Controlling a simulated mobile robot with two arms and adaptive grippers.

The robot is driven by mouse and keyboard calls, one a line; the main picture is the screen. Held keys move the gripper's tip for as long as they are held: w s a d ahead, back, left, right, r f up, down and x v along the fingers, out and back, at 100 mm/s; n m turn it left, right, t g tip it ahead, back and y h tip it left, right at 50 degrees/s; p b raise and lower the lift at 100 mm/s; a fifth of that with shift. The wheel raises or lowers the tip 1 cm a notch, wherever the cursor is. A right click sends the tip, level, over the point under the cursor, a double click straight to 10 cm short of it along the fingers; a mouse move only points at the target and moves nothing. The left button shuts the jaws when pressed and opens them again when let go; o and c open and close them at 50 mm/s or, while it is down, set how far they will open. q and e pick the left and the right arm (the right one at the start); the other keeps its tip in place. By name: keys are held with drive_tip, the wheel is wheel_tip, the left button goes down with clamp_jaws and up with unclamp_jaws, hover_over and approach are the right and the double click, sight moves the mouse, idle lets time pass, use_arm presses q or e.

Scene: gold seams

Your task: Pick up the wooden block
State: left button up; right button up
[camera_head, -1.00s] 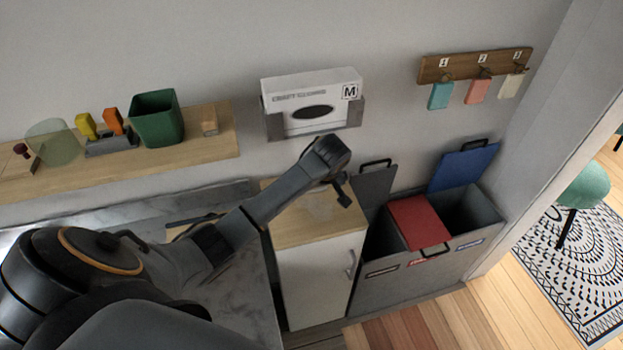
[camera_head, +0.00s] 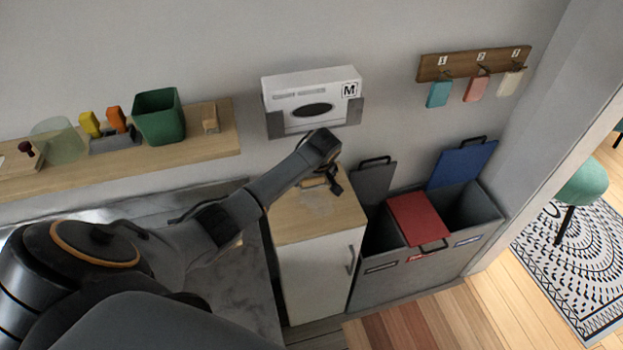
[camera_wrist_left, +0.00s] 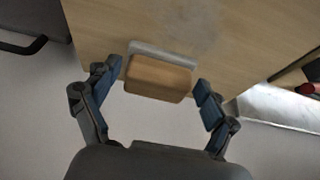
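The wooden block (camera_wrist_left: 158,78) is a light brown piece with rounded edges and a pale grey strip along one side. In the left wrist view it lies between the two fingers of my left gripper (camera_wrist_left: 155,88), with small gaps seeming to show on both sides. My left gripper is open. In the head view my left gripper (camera_head: 332,178) is over the back of the cabinet's wooden top (camera_head: 292,222). The block (camera_head: 314,183) shows there just beside the gripper, partly hidden by it. My right gripper is not in view.
A pale smudge marks the cabinet top. Grey bins with a red lid (camera_head: 416,218) and a raised blue lid (camera_head: 464,165) stand to the right. A glove box (camera_head: 312,92) hangs above. A wall shelf (camera_head: 190,143) at left holds a green bin (camera_head: 159,117).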

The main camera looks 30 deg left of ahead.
use_arm(q)
drive_tip(key=c, duration=0.7)
drive_tip(key=shift+r, duration=0.65)
drive_tip(key=s+d+r, duration=0.9)
drive_tip(key=s+r, duration=0.1)
drive_tip(key=r, duration=0.1)
drive_tip(key=shift+d+r, duration=0.35)
drive_tip(key=shift+d, duration=0.05)
